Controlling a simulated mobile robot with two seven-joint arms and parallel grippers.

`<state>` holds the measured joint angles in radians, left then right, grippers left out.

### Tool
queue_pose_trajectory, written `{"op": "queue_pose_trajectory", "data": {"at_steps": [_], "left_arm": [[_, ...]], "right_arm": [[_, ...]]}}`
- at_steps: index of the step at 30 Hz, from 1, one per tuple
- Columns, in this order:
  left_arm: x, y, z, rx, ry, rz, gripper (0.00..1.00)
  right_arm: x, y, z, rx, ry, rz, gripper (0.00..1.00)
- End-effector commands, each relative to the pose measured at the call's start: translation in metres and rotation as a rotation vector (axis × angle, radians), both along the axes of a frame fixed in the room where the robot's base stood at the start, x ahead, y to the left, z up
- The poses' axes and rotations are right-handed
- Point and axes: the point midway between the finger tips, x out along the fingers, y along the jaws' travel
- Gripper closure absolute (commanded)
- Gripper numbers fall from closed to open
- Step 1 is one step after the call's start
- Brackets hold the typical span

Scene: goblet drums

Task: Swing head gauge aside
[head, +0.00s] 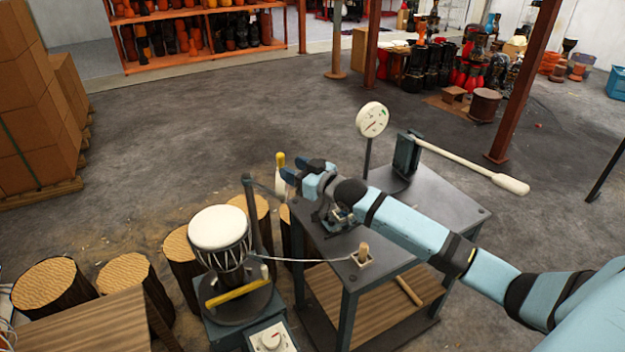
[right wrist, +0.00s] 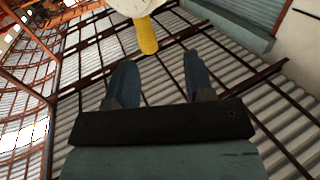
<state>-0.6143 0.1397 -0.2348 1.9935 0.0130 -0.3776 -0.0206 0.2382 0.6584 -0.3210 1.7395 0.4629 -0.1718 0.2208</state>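A white-headed goblet drum (head: 220,228) stands upright on a dark round base beside a dark post (head: 250,208). Near that post is a white part with a yellow handle (head: 281,160), probably the head gauge; my gripper partly hides it. The yellow handle (right wrist: 147,37) and its white part also show at the top of the right wrist view. My right gripper (head: 288,172) is just right of this part. In the right wrist view its two fingers (right wrist: 155,85) are apart and nothing is between them. My left gripper is not in view.
A dark metal table (head: 440,200) under my right arm carries a round white dial (head: 372,120) on a stem and a lever with a white grip (head: 510,184). Log stumps (head: 125,272) and stacked boxes (head: 35,110) stand left. The floor behind is open.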

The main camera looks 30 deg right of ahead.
Motion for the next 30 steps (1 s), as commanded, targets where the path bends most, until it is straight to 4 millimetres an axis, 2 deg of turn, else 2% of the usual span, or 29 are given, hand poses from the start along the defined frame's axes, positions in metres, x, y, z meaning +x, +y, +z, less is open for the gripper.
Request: {"op": "queue_pose_trajectory", "data": {"at_steps": [1,6,11,30], "left_arm": [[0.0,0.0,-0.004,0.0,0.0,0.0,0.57],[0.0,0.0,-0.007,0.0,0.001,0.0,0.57],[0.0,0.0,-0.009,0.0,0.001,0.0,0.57],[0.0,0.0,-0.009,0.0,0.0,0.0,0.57]], "right_arm": [[-0.012,-0.004,-0.003,-0.002,0.002,0.001,0.52],[-0.04,-0.013,-0.002,-0.002,0.002,0.0,0.52],[-0.055,-0.018,-0.001,-0.001,0.002,0.0,0.52],[-0.06,-0.02,0.0,0.0,0.001,0.0,0.52]]}}
